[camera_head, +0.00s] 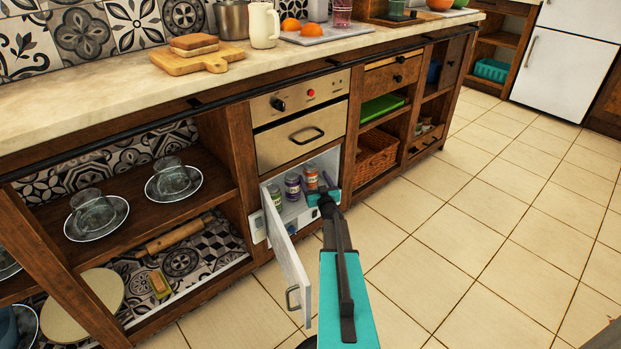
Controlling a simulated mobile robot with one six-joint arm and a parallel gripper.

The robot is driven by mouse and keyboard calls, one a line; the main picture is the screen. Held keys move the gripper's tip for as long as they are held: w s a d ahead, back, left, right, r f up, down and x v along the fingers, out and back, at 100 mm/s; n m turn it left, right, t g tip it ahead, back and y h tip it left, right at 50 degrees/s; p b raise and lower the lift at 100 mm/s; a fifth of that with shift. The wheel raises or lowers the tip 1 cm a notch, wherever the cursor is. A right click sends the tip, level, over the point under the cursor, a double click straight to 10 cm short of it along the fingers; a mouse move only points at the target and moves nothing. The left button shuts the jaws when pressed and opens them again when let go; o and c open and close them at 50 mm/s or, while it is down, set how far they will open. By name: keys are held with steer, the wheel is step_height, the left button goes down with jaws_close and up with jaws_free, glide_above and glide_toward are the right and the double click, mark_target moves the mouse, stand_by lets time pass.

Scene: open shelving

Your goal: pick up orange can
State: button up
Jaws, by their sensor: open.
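The orange can (311,177) stands upright at the right end of a row of small cans inside the open white cabinet. A purple can (292,185) and a green can (275,196) stand to its left. My gripper (322,187) is at the cabinet opening, just in front of and to the right of the orange can. It is open. My gripper overlaps the lower right of the can, so whether the fingers are around or beside it cannot be told. My arm covers the right side of the opening.
The cabinet's white door (290,262) stands swung open to the left of my arm. A drawer (303,136) is above the opening, and a wicker basket (376,156) is in the shelf to the right. The tiled floor (480,240) at right is clear.

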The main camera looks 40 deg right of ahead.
steer(key=shift+w, duration=0.1)
steer(key=b+x, duration=0.1)
steer(key=x, duration=0.3)
steer(key=shift+d+f+b, duration=0.1)
steer(key=shift+b, duration=0.2)
steer(key=shift+w+d, duration=0.25)
steer(key=shift+w, duration=0.35)
steer(key=c, duration=1.4)
